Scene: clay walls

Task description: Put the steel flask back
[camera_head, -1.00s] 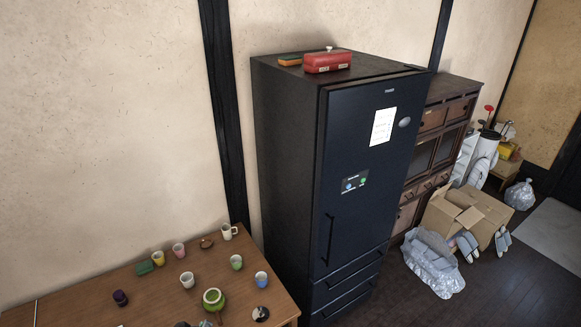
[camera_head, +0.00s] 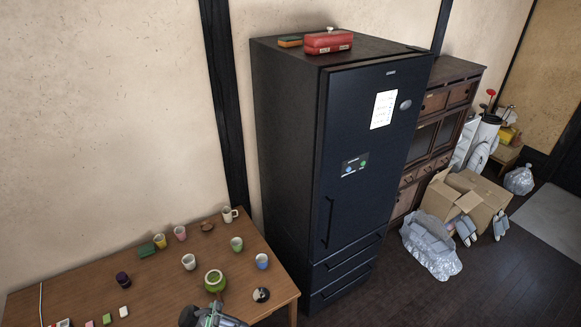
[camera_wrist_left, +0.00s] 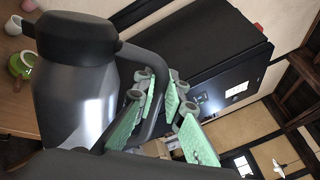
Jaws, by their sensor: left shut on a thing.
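The steel flask (camera_wrist_left: 75,100) fills the left of the left wrist view. It has a shiny steel body, a black lid and a black side handle. My left gripper (camera_wrist_left: 165,108), with pale green finger pads, is shut around the flask's handle. In the head view this gripper (camera_head: 212,317) shows only in part at the bottom edge, over the wooden table (camera_head: 165,295). I cannot make out the flask clearly there. My right gripper is in neither view.
The table holds several cups, a green teapot (camera_head: 215,281), a dark purple jar (camera_head: 123,279) and small blocks. A tall black fridge (camera_head: 345,170) stands right of it, with a red box (camera_head: 328,41) on top. Boxes and bags lie on the floor at right.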

